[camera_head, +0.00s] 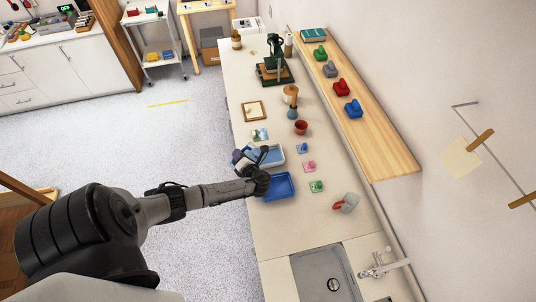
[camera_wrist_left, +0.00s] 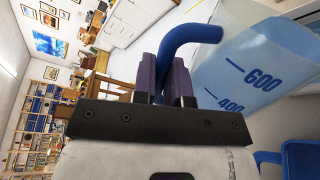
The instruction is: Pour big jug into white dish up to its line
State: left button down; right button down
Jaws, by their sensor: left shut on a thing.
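My left gripper (camera_head: 259,168) is over the counter by the trays. In the left wrist view its purple fingers (camera_wrist_left: 166,76) are shut on the blue handle of the big jug (camera_wrist_left: 245,65). The jug is translucent pale blue, with dark marks reading 600 and 400. In the head view the jug (camera_head: 242,157) shows small, at the counter's left edge and partly hidden by the gripper. A shallow white-rimmed dish (camera_head: 278,154) with a pale blue inside lies right beside it. Its line and the liquid level cannot be made out. My right gripper is not in view.
A blue tray (camera_head: 279,187) lies just in front of the dish. A sink (camera_head: 325,274) is at the near end. A wooden shelf (camera_head: 378,130) overhangs the right side.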

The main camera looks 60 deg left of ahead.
pick_arm(q)
jog(key=shift+w+r+m, duration=0.1)
jog(key=shift+w+m, duration=0.2)
jog(key=shift+w, duration=0.05)
dwell(0.8)
jog(key=shift+w+b, duration=0.1)
jog(key=shift+b, duration=0.3)
jog(key=shift+w+a+m, duration=0.1)
jog(key=shift+w+m, duration=0.1)
jog(key=shift+m, duration=0.2)
dwell(0.5)
jog(key=shift+w+g+b, duration=0.15)
jog(key=shift+g+b, duration=0.15)
jog(key=shift+b, duration=0.05)
dwell(0.4)
jog(key=shift+w+r+m+p, duration=0.2)
jog(key=shift+w+m+p, duration=0.1)
jog(key=shift+w+p, duration=0.15)
jog(key=shift+w+r+p, duration=0.2)
jog(key=shift+w+p, duration=0.2)
dwell(0.6)
